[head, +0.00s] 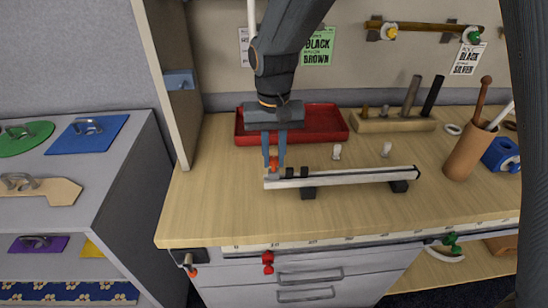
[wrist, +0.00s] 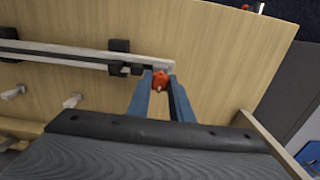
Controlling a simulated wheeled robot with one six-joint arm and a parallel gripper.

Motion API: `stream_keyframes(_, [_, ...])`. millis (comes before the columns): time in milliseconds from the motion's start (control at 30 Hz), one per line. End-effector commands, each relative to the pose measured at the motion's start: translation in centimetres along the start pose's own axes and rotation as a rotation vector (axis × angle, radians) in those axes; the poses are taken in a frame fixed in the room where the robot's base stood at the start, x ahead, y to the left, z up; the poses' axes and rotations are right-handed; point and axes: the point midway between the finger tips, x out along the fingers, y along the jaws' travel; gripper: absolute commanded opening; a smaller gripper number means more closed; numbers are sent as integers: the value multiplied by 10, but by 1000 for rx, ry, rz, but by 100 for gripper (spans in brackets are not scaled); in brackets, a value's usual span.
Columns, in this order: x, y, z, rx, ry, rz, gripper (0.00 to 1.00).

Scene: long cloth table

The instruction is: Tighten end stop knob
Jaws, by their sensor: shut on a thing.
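The end stop knob (wrist: 160,80) is orange-red and star-shaped. It sits at the end of a pale rail (head: 345,176) with a dark groove, which lies on black feet on the wooden bench. My gripper (wrist: 160,88) points down at the rail's left end in the head view, its blue fingers on either side of the knob. It is shut on the knob. In the head view the knob (head: 274,162) shows only partly between the fingers (head: 274,166). Small black blocks (head: 297,172) sit on the rail just right of it.
A red tray (head: 320,122) lies behind the rail. Two small pale pegs (head: 337,152) stand between them. A wooden block with upright tools (head: 395,122) and a brown cup (head: 468,152) stand to the right. An upright panel (head: 165,80) borders the bench's left side.

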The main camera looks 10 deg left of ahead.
Motion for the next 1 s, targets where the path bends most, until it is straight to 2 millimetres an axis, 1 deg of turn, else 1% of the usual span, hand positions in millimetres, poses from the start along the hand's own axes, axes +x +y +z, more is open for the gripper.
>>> stream_keyframes(67, [0, 0, 0, 18, 0, 0, 3])
stream_keyframes(167, [-2, 0, 1, 105, -2, 1, 3])
stream_keyframes(1000, [-2, 0, 1, 1212, -1, 1, 3])
